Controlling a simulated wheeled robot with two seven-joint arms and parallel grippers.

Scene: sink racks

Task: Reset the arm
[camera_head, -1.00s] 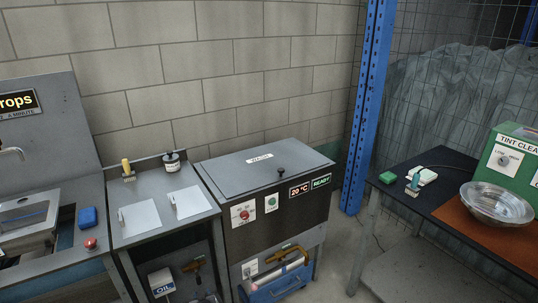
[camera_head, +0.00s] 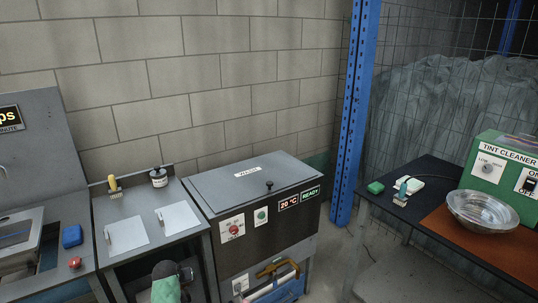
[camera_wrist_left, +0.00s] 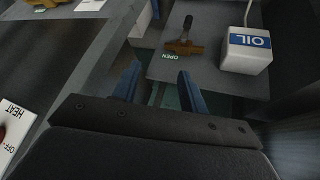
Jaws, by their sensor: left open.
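My left gripper (camera_wrist_left: 157,74) shows in the left wrist view with its two blue fingers apart and nothing between them. Beyond its fingertips is a grey shelf with a brown valve handle (camera_wrist_left: 184,47) marked OPEN and a white box labelled OIL (camera_wrist_left: 248,52). The fingers look apart from both. My right gripper is in neither view.
A grey lidded machine (camera_head: 250,178) reading 20 °C stands right of the bench with two white sheets (camera_head: 126,232). A blue post (camera_head: 352,115) rises behind. At right, a dark table holds a metal bowl (camera_head: 484,210) and the green tint cleaner (camera_head: 490,170). Open floor lies between.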

